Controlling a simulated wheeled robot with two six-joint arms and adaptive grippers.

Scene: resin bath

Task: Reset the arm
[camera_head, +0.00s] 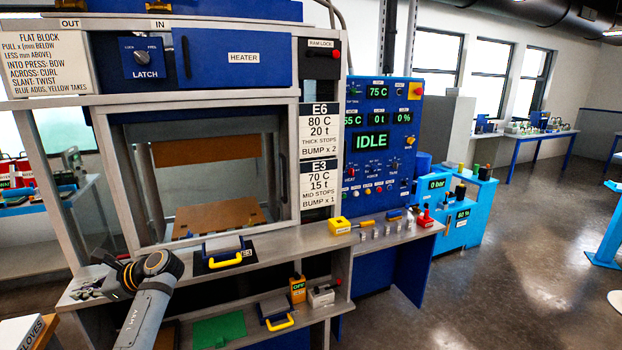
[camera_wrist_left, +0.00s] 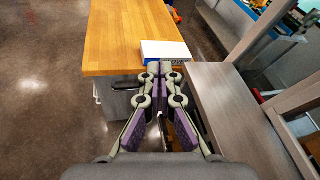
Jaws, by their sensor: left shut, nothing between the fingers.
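My left arm rises from the bottom left in the head view. Its gripper (camera_head: 90,286) lies over the left end of the grey bench shelf (camera_head: 260,262) in front of the press. In the left wrist view, the gripper (camera_wrist_left: 165,70) is shut and empty, with its fingertips together. The fingertips point toward a white box (camera_wrist_left: 166,50) on the wooden table (camera_wrist_left: 115,35); I cannot tell the gap. My right gripper is in neither view.
The blue-and-grey press (camera_head: 95,140) stands behind the shelf. A yellow-handled black tool (camera_head: 222,262) lies right of my arm. A control panel (camera_head: 385,130) reads IDLE. A white gloves box (camera_head: 22,330) sits at lower left. Open floor (camera_head: 500,240) shows at right.

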